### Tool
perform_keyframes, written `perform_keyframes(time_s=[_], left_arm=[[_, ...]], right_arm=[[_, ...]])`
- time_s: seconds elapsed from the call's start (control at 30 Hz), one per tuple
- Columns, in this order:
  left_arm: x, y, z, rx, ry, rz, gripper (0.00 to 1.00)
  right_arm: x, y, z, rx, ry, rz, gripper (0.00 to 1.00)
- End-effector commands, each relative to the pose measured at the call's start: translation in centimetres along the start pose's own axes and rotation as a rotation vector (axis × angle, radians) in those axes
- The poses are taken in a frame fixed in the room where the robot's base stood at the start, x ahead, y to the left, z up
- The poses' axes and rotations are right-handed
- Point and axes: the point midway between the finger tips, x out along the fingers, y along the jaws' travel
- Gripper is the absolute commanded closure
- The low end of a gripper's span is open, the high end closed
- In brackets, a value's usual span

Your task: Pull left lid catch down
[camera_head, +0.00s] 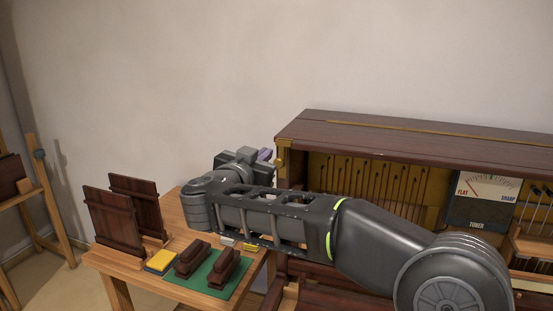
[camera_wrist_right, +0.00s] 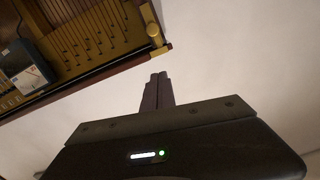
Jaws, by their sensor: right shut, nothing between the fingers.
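The left lid catch (camera_head: 281,148) is a small brass piece with a round knob at the left front corner of the piano (camera_head: 400,140). In the right wrist view the brass catch (camera_wrist_right: 156,38) sits at the corner of the case, just beyond my fingertips. My right gripper (camera_head: 265,154) reaches in across the piano's left end, close to the catch on its left. In the right wrist view the fingers of my right gripper (camera_wrist_right: 159,78) are together and empty, with a small gap to the catch. My left gripper is not in view.
A meter marked FLAT and SHARP (camera_head: 487,187) stands inside the open piano front. A wooden side table (camera_head: 107,262) at left holds a green mat (camera_head: 213,289), dark wooden blocks (camera_head: 192,258), a yellow block (camera_head: 160,261) and upright boards. The wall behind is bare.

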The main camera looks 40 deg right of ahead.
Motion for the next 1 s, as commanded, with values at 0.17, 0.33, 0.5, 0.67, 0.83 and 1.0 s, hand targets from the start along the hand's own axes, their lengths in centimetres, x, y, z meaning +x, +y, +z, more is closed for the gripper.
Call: perform_keyframes(time_s=[0.17, 0.33, 0.5, 0.67, 0.83, 1.0], left_arm=[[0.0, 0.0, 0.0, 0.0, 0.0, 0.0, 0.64], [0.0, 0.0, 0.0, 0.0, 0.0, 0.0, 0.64], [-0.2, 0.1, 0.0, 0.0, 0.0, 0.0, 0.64], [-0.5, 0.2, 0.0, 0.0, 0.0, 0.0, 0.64], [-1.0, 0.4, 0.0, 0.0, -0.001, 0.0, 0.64], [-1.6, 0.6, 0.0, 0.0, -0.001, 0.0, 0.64]], right_arm=[[0.0, 0.1, 0.0, -0.001, -0.001, 0.002, 1.0], [0.1, 0.0, 0.0, -0.001, -0.001, 0.001, 1.0], [1.0, 0.1, 0.0, -0.001, 0.0, 0.004, 1.0], [3.1, 0.0, 0.0, -0.001, -0.002, 0.003, 1.0], [6.4, 0.1, -0.1, -0.001, -0.002, 0.004, 1.0], [9.9, 0.1, 0.0, -0.002, -0.002, 0.004, 1.0]])
